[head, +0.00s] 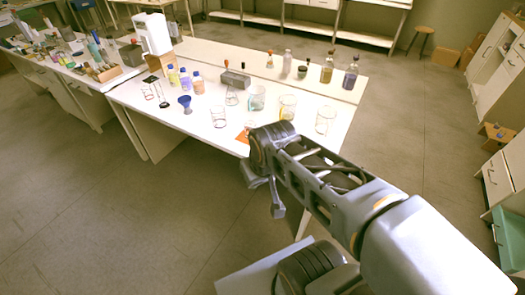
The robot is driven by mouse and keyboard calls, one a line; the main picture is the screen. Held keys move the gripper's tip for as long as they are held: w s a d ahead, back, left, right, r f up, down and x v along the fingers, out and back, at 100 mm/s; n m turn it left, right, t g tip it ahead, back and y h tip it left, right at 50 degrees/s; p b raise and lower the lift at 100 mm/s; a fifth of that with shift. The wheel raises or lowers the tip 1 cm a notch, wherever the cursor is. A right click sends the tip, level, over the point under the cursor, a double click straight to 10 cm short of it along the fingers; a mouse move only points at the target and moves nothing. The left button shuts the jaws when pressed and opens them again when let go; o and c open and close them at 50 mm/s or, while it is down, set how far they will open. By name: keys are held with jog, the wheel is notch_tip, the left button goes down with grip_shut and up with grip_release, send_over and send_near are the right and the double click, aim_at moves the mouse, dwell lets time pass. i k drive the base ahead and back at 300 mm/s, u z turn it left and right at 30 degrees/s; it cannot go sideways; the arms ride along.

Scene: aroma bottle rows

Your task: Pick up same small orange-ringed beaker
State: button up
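Several clear glass beakers stand upright near the front right of the white table (210,137). One has a greenish-blue tint (257,97), one shows a yellowish-orange tint (287,107), and one at the right looks clear with a faint warm rim (325,119). At this size I cannot tell for certain which is the small orange-ringed beaker. My gripper (265,183) hangs at the end of my arm near the table's front edge, in front of and below the beakers. Its fingers are small and partly hidden, and I see nothing held.
A small orange patch (243,135) lies by the front edge beside my arm. A blue funnel (185,103), coloured bottles (197,82), wire stands and a grey block (236,79) crowd the left. Dark bottles (350,77) stand at back right. The floor at left is clear.

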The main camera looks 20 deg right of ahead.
aim_at(247, 124)
jog(key=z, duration=0.6)
jog(key=i, duration=0.4)
jog(key=u, duration=0.75)
jog(key=k, duration=0.6)
jog(key=u, duration=0.95)
jog(key=i, duration=1.45)
jog(key=z, duration=0.5)
